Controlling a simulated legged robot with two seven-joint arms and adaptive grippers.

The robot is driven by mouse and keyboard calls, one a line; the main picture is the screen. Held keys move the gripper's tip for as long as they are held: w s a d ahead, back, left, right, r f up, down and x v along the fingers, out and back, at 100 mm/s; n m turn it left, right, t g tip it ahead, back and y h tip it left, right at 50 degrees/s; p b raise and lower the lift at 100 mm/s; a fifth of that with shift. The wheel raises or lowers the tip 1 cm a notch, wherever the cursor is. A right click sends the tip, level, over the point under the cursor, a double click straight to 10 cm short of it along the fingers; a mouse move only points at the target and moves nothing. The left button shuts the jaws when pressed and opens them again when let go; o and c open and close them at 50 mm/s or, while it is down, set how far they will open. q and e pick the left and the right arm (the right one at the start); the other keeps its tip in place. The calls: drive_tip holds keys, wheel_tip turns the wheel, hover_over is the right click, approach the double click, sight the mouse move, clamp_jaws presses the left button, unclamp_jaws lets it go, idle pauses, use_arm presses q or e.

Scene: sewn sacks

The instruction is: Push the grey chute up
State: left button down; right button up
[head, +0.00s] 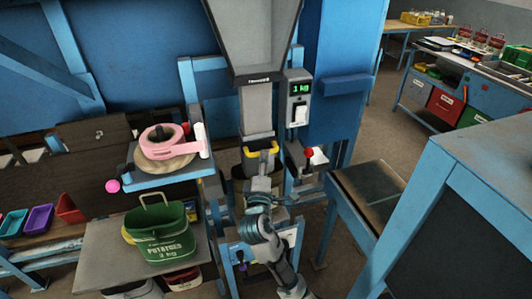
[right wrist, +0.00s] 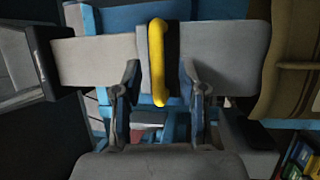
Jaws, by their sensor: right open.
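The grey chute (head: 255,108) hangs upright below the wide grey hopper (head: 252,35) in the head view. Near its lower end is a dark band with a yellow handle (head: 262,149). My right gripper (head: 261,168) is just below and in front of the handle. In the right wrist view the chute (right wrist: 95,60) lies across the picture. There the yellow handle (right wrist: 157,45) reaches down between the two spread fingers of my right gripper (right wrist: 161,70). The fingers stand apart from it on both sides. My left gripper is not in view.
A scale box (head: 299,90) reading 1 kg is right of the chute, with a red-knobbed lever (head: 308,154) below. A pink reel (head: 162,140) sits on a blue-edged shelf at left. A green potato bucket (head: 162,235) stands lower left. A blue-framed table (head: 480,160) fills the right.

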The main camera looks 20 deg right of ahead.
sight(259, 154)
drive_tip(key=w, duration=0.2)
drive_tip(key=w+r, duration=0.1)
drive_tip(key=shift+w+a, duration=0.2)
drive_tip(key=shift+a, duration=0.15)
drive_tip(key=shift+d+f, duration=0.15)
drive_tip(key=shift+d, duration=0.95)
drive_tip(key=c, duration=0.8)
drive_tip(key=shift+a, duration=0.15)
clamp_jaws()
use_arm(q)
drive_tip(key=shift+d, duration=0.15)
use_arm(e)
drive_tip(key=shift+a, duration=0.25)
